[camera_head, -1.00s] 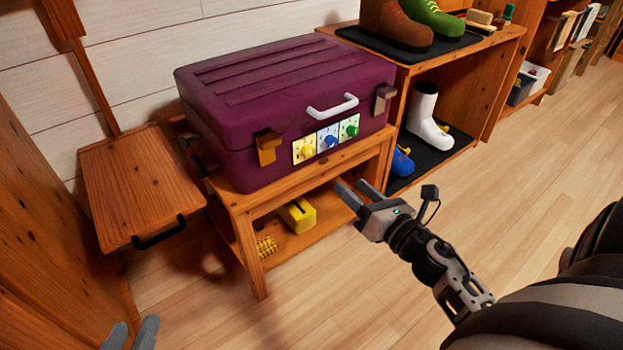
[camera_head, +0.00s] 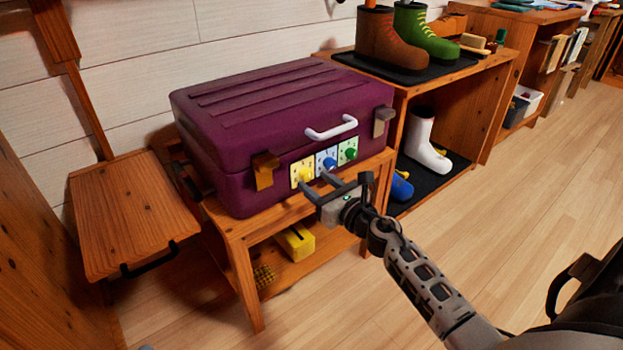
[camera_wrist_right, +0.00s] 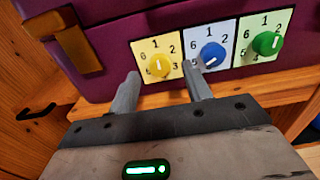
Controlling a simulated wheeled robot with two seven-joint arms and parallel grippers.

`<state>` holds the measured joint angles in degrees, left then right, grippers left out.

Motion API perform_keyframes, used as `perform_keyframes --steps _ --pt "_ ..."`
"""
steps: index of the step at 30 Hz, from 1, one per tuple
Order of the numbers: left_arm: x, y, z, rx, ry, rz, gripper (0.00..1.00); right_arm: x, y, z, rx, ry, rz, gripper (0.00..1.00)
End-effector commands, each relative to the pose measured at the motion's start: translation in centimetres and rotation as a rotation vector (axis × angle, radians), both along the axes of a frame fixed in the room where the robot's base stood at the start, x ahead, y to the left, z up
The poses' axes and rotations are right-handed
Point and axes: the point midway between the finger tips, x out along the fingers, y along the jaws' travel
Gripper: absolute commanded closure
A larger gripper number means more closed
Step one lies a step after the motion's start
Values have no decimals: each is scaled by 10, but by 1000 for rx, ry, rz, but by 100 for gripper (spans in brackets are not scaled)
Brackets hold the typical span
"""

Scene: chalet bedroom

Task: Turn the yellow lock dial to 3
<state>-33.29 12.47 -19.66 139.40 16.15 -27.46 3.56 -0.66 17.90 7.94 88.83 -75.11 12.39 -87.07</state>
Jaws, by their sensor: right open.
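The purple suitcase (camera_head: 280,110) stands shut on a low wooden bench. On its front are three number plates with yellow, blue and green dials. The yellow lock dial (camera_head: 304,174) is on the left plate; in the right wrist view the yellow dial (camera_wrist_right: 158,67) shows a near-vertical white mark, with 1 above it. My right gripper (camera_head: 316,181) is open just in front of the plates. In its wrist view the fingertips (camera_wrist_right: 160,73) lie either side of the yellow dial's lower part, seemingly short of it. A grey sliver at the head view's bottom edge may be my left gripper.
The blue dial (camera_wrist_right: 211,57) is close to the right fingertip; the green dial (camera_wrist_right: 267,44) is farther right. A brass latch (camera_head: 264,170) is left of the plates. The bench edge (camera_head: 270,222) runs below the gripper. Open floor (camera_head: 500,220) lies to the right.

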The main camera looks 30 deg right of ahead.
Motion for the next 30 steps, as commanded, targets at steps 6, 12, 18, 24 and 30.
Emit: perform_keyframes --steps 6,12,18,24,30 --pt "0 0 -1 -11 2 -1 64 23 2 0 1 0 0 51" --pt "0 -1 3 -17 -5 -1 64 26 3 0 2 1 1 51" --pt "0 -1 3 -19 -7 -1 64 26 3 0 2 1 1 65" --pt "0 -1 4 -18 -7 -1 64 26 2 0 2 0 1 96" --pt "0 -1 3 -16 -7 -1 64 26 2 0 19 2 1 96"
